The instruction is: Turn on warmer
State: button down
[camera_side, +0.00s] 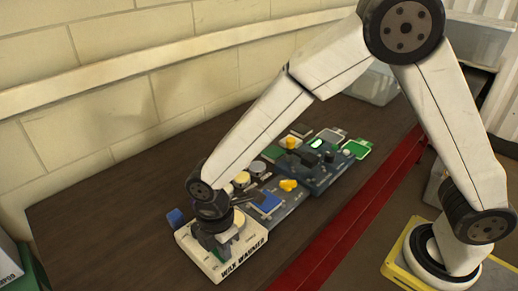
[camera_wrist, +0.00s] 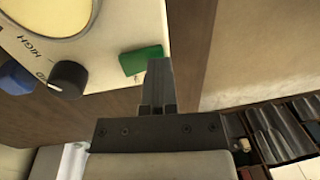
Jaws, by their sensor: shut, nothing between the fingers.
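The wax warmer (camera_side: 240,258), a cream box with "WAX WARMER" lettering on its front, stands at the near left of the table in the side view. In the wrist view, its cream top (camera_wrist: 105,45) shows a round yellow pot (camera_wrist: 45,12), a dark knob (camera_wrist: 68,80) beside the word "HIGH", and a green rocker switch (camera_wrist: 141,60). My gripper (camera_wrist: 158,66) is shut and empty. Its fingertips are close to the right end of the green switch; I cannot tell whether they touch it. In the side view my gripper (camera_side: 222,246) hides part of the warmer's top.
Behind the warmer are a blue tray (camera_side: 268,203) and a dark blue unit (camera_side: 322,172) with yellow and black parts. A blue object (camera_wrist: 15,78) sits beside the warmer. A red strip (camera_side: 350,225) runs along the table's edge. Bare wood (camera_side: 110,215) lies to the left.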

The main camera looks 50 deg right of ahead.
jog(key=shift+w, duration=0.1)
jog(key=shift+w+r, duration=0.25)
jog(key=shift+w, duration=0.35)
jog(key=shift+r, duration=0.15)
notch_tip(320, 180, up, 14)
jog(key=s, duration=0.1)
jog(key=shift+s+f, duration=0.2)
jog(key=shift+s, duration=0.15)
dwell(0.5)
jog(key=s+d+f+m+t, duration=0.2)
jog(key=d+f+m, duration=0.2)
jog(key=d+m, duration=0.5)
jog(key=s+d+f+m+t, duration=0.2)
jog(key=d+f+m, duration=0.3)
jog(key=d+m, duration=0.4)
jog(key=d, duration=0.6)
jog(key=shift+s, duration=0.3)
jog(key=shift+a, duration=0.1)
